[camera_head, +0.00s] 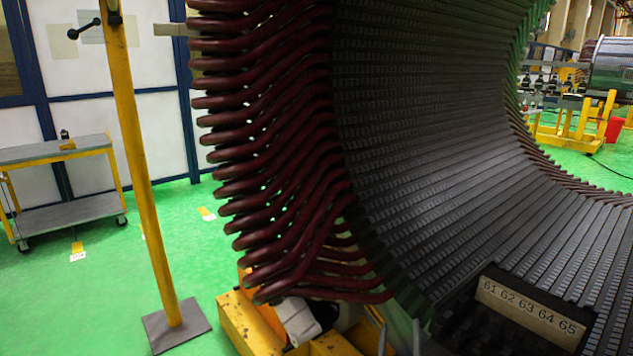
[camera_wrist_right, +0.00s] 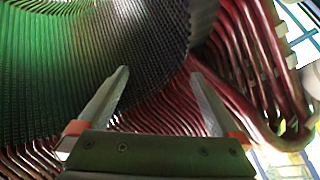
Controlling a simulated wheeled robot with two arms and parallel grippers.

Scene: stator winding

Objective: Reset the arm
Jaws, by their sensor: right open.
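The large stator fills the middle and right of the head view, with a dark slotted inner bore (camera_head: 430,130) and dark red coil ends (camera_head: 270,150) along its left edge. My right gripper (camera_head: 399,334) shows only as two fingertips at the bottom edge of the head view, in front of the lower stator. In the right wrist view my right gripper (camera_wrist_right: 159,74) is open with nothing between its fingers. The bore (camera_wrist_right: 130,45) and red coil ends (camera_wrist_right: 250,60) lie beyond it; contact cannot be told. My left gripper is not seen.
A label plate (camera_head: 530,312) numbered 61 to 65 is at the lower right. A yellow base (camera_head: 250,322) stands under the coil ends. A yellow post (camera_head: 140,150) and a cart (camera_head: 60,150) stand at left, with clear green floor (camera_head: 90,290) around them.

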